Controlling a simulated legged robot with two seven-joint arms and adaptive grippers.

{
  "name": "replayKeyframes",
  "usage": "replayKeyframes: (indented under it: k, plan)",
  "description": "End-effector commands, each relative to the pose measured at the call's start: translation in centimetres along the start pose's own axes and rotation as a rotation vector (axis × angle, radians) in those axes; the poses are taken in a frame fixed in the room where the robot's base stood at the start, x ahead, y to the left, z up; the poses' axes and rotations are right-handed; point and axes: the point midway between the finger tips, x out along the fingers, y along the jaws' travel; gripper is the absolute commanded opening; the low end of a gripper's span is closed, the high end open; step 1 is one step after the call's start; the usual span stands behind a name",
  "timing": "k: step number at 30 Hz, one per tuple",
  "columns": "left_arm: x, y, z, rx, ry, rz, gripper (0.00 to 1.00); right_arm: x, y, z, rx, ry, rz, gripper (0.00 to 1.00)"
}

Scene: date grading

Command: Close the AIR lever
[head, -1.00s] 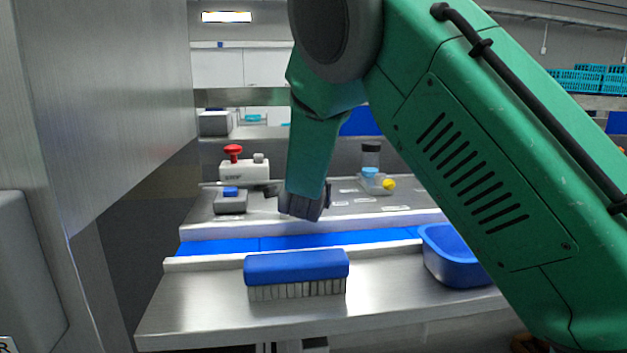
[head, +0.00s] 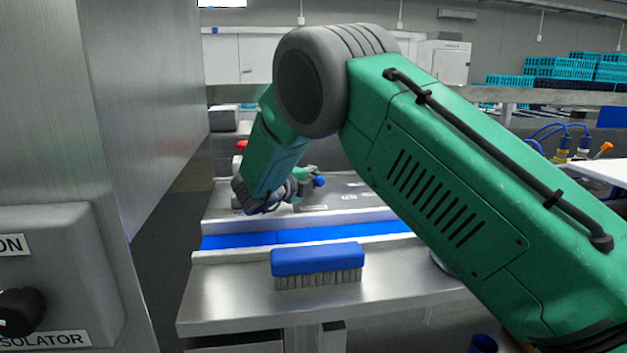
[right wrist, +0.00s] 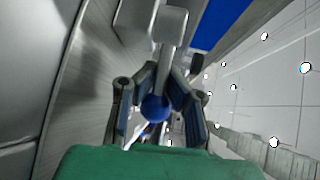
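No lever marked AIR can be read in these views. My right gripper (head: 291,189) is at the far bench, beyond the blue belt, with its fingers partly hidden by my wrist. A blue ball knob (head: 319,181) shows just to its right. In the right wrist view the ball knob (right wrist: 155,108) lies between the spread fingers of my right gripper (right wrist: 160,85), with gaps visible on both sides. I cannot tell whether any finger touches it. My left gripper is out of view.
A blue-backed brush (head: 317,260) lies on the steel table (head: 235,300) in front of the blue belt (head: 275,239). A grey isolator box (head: 60,245) with a black knob (head: 20,312) stands close at left. Teal crates (head: 560,67) are stacked at back right.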

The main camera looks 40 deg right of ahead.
Motion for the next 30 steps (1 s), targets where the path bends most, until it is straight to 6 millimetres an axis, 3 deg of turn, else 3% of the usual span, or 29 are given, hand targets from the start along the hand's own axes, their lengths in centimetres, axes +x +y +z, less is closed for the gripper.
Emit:
replayKeyframes:
  k: [1,10,12,13,30]
  plan:
    - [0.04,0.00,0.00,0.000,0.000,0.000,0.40,-0.09,1.11,-0.51,-0.013,0.013,0.015,0.00]
    - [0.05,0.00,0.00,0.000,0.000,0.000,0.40,-0.15,1.14,-0.47,-0.012,0.013,0.015,0.00]
    - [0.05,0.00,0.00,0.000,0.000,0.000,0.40,-0.15,1.13,-0.46,-0.012,0.013,0.015,0.25]
    - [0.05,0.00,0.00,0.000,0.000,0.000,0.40,-0.14,1.11,-0.46,-0.012,0.013,0.014,0.31]
    - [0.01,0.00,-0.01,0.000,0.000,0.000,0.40,0.03,0.75,0.03,-0.007,0.007,0.010,0.31]
